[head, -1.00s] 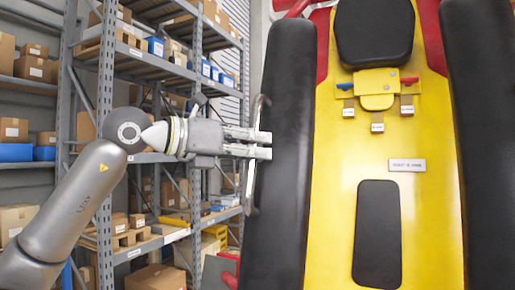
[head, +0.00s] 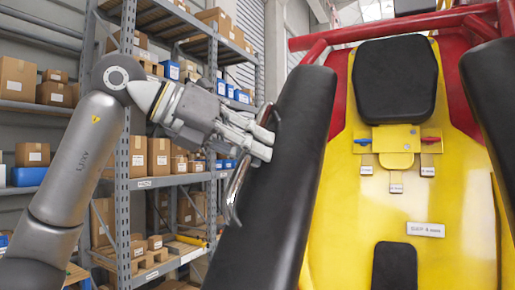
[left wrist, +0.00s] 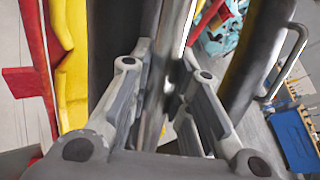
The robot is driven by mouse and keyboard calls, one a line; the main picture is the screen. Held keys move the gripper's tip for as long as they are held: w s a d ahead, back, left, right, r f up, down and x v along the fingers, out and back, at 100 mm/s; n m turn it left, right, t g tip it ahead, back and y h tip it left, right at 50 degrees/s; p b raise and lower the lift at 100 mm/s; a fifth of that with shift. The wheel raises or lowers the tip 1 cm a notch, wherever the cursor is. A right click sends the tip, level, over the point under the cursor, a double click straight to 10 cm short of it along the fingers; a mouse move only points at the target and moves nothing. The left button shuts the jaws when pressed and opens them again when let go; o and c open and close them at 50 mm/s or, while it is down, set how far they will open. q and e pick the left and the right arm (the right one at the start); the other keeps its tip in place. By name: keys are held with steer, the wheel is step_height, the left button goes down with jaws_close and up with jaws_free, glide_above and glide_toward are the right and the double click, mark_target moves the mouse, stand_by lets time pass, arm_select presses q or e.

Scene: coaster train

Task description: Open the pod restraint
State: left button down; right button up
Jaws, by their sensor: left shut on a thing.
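The pod restraint has two long black padded bars, a left bar (head: 285,165) and a right bar (head: 490,90), flanking a yellow seat (head: 345,235). A curved metal handle (head: 236,188) runs along the outer side of the left bar. My left gripper (head: 264,136) is shut on the upper part of this handle, beside the pad. In the left wrist view the handle (left wrist: 178,35) runs between the fingers, which partly hide it. Another handle (left wrist: 288,65) shows on a dark pad at the right there. My right gripper is not in view.
A black headrest (head: 396,80) and a yellow buckle block (head: 396,140) are on the seat. A red frame (head: 400,27) crosses behind. Shelving (head: 128,120) with cardboard boxes stands behind my left arm.

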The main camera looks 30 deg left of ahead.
arm_select(q)
steer(key=r, duration=0.2)
steer(key=r+p, duration=0.1)
steer(key=shift+s+r+g, duration=0.3)
steer(key=shift+g, duration=0.1)
steer(key=shift+r+n, duration=0.3)
steer(key=shift+r, duration=0.6)
